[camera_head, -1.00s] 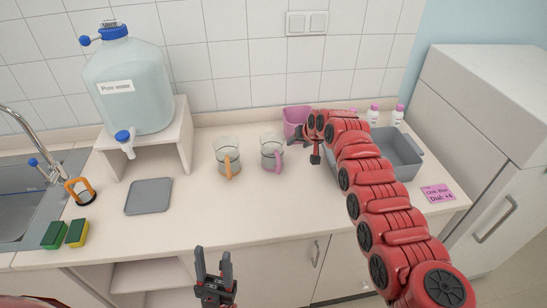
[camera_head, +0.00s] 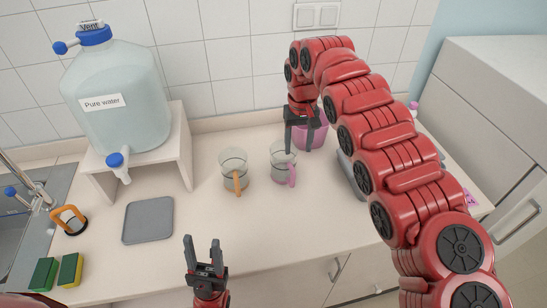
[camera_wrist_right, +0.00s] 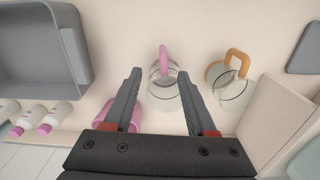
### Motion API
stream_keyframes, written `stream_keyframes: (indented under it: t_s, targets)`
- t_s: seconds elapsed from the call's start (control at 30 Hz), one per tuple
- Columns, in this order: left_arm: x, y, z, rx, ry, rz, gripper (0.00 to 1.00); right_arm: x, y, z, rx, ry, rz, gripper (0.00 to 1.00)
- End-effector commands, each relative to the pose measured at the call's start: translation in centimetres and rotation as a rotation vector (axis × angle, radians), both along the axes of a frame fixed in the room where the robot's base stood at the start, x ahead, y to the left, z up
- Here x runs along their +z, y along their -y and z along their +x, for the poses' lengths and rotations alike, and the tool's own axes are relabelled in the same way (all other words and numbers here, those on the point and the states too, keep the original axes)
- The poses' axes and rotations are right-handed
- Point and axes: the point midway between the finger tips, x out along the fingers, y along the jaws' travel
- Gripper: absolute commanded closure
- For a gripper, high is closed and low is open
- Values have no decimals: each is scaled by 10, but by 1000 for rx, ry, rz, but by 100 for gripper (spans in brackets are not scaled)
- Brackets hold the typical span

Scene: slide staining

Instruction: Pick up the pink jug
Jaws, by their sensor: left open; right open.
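A clear jug with a pink handle (camera_head: 283,163) stands upright on the counter, right of a clear jug with an orange handle (camera_head: 234,170). In the right wrist view the pink-handled jug (camera_wrist_right: 163,92) lies between my fingers in the picture, its handle pointing up. My right gripper (camera_head: 299,148) is open, fingers down, over or just behind this jug; it also shows in the wrist view (camera_wrist_right: 160,80). I cannot tell whether it touches the glass. My left gripper (camera_head: 202,243) is open and empty in front of the counter.
A pink container (camera_head: 318,137) stands behind my right gripper. A grey tray (camera_wrist_right: 78,75) is beside it, mostly hidden by my arm in the head view. A water tank (camera_head: 118,100) stands on a shelf at left. A grey mat (camera_head: 148,220) lies on the counter.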

Motion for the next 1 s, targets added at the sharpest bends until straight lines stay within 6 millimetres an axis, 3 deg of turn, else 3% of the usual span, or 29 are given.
stream_keyframes:
  t_s: [0.13, 0.27, 0.4, 0.67, 0.73, 1.0]
  targets:
    - [4, 0, 0, 0, 0, 0, 50, -4, 1, -1, -1, -6, -4, 43]
    - [13, 0, 0, 0, 0, 0, 50, -21, 1, -3, -1, -9, -5, 43]
    - [14, 0, 0, 0, -1, 0, 50, -46, -1, -3, 1, -9, -4, 43]
    - [-6, 0, 0, 0, 0, 0, 50, -105, -1, -3, 1, -7, -2, 43]
    - [7, 0, 0, 0, -1, 0, 50, -107, 1, -1, 0, -6, -2, 43]
    - [13, 0, 0, 0, 0, 0, 50, -124, -1, -1, 0, -6, -2, 43]
